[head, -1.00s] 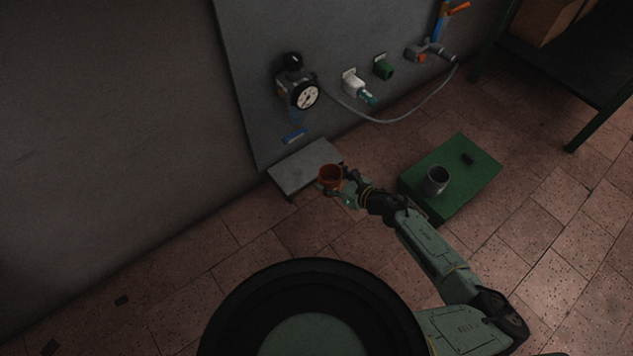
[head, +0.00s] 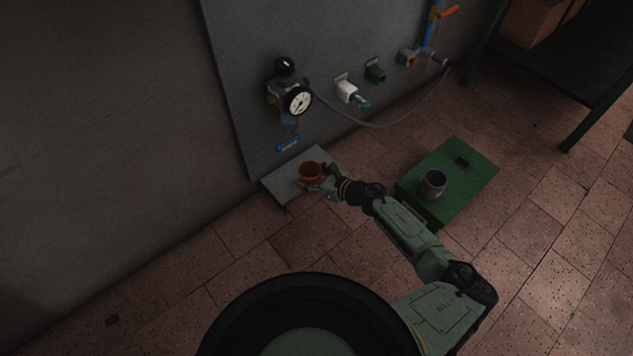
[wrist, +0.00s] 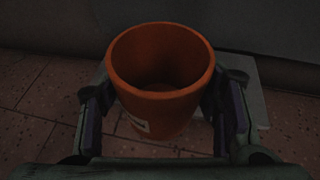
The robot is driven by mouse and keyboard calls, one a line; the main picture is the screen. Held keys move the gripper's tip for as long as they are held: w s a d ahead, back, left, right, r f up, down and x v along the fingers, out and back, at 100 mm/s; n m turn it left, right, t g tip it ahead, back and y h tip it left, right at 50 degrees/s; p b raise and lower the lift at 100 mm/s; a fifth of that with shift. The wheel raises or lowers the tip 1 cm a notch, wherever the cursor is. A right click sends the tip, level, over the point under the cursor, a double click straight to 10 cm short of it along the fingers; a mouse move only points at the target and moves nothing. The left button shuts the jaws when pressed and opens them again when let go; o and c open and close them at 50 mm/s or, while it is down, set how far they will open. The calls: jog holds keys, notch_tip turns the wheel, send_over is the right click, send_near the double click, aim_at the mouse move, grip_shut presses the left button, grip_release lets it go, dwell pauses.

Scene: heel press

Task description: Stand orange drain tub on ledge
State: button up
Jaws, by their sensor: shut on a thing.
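The orange drain tub (head: 310,172) is upright in my gripper (head: 322,180), over the grey ledge (head: 277,187) at the foot of the wall panel. In the wrist view the orange tub (wrist: 160,80) sits between the two fingers of my gripper (wrist: 165,112), open end up and empty inside, with a pale label low on its side. The ledge (wrist: 257,105) shows behind and to the right of it. I cannot tell whether the tub's base touches the ledge.
A regulator with a round gauge (head: 298,101) and a blue lever (head: 288,144) are above the ledge. A grey hose (head: 385,125) loops along the panel. A green platform (head: 465,182) holding a grey cup (head: 433,184) stands to the right. Floor around the ledge is open.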

aim_at(304, 171)
jog(key=w+a, duration=0.1)
jog(key=w+a+b, duration=0.1)
jog(key=shift+w+a+f, duration=0.1)
jog(key=shift+w+f, duration=0.25)
jog(key=shift+w, duration=0.05)
jog(key=shift+w+a+f+b, duration=0.15)
jog(key=shift+w+a+b, duration=0.2)
jog(key=shift+w+b, duration=0.15)
jog(key=shift+w+a+f+b, duration=0.15)
jog(key=shift+w+a+b, duration=0.2)
jog(key=shift+w+b, duration=0.15)
jog(key=shift+w+a+b, duration=0.45)
jog(key=shift+w+b, duration=0.05)
jog(key=shift+w, duration=0.1)
jog(key=shift+w+a+b, duration=0.4)
jog(key=shift+w+b, duration=0.05)
jog(key=shift+w, duration=0.15)
jog(key=shift+f+b, duration=0.3)
jog(key=shift+b, duration=0.35)
jog(key=o, duration=1.1)
jog(key=shift+o, duration=0.2)
